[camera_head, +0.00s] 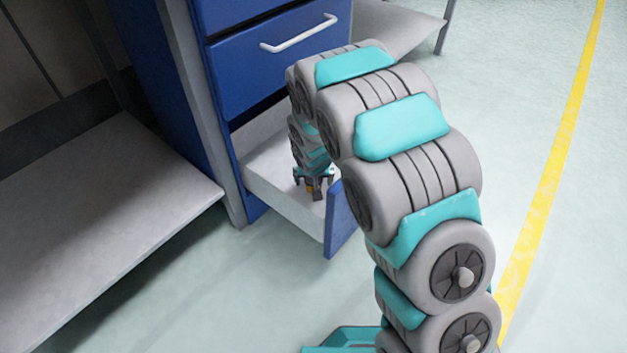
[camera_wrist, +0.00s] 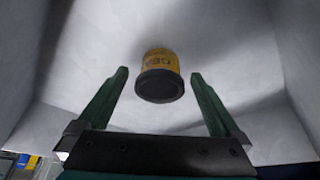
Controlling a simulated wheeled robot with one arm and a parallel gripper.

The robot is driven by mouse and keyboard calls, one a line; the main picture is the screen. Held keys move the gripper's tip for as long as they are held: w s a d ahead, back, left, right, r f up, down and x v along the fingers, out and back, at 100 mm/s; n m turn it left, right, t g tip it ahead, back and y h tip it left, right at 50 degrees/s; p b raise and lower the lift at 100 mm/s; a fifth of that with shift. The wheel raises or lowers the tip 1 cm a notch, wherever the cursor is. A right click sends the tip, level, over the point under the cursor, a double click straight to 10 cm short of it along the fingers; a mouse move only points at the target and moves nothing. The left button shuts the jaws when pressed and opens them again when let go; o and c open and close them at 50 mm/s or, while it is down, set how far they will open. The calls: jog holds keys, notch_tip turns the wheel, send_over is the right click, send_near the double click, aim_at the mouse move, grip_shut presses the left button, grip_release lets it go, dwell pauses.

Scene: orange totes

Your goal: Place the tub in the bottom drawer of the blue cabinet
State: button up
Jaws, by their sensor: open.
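The tub (camera_wrist: 160,62), yellow with lettering and a dark round end, is inside the pulled-out bottom drawer (camera_head: 262,178) of the blue cabinet (camera_head: 240,70). My gripper (camera_head: 315,190) is down inside the drawer. In the wrist view my gripper (camera_wrist: 160,77) is open, with a green finger on each side of the tub. A gap shows between each finger and the tub. In the head view only a small orange patch of the tub (camera_head: 309,185) shows by the fingers; the rest is hidden by the gripper.
The drawer's blue front panel (camera_head: 342,216) is close to the right of my gripper. The drawer above, with a white handle (camera_head: 300,34), is shut, and my arm passes in front of it. A grey shelf (camera_head: 90,200) stands left. The floor at right is clear.

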jog(key=p+v, duration=0.1)
jog(key=v, duration=1.1)
